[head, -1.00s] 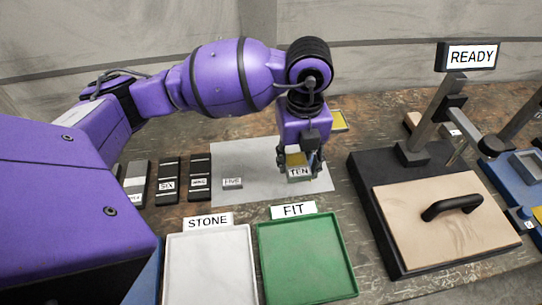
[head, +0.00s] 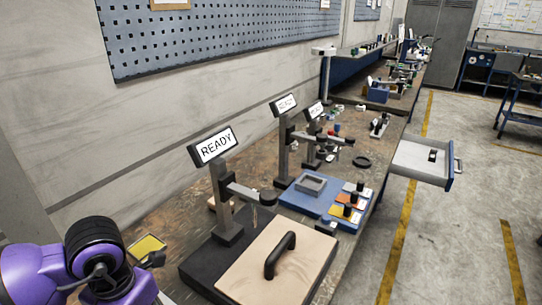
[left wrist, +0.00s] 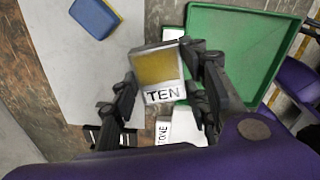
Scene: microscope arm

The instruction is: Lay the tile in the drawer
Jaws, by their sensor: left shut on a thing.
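The tile, a pale block with a yellow face and a label reading TEN, is in the left wrist view (left wrist: 157,66). My left gripper (left wrist: 158,78) is shut on it, with a finger at each side. A pale grey drawer (head: 408,173) stands pulled out at the bench's right side, with a dark object (head: 432,155) inside. The left gripper is far from the drawer.
A blue base (head: 305,201) holds several small blocks. The green tray (left wrist: 225,50) lies near the held tile. The floor beside the drawer looks clear.

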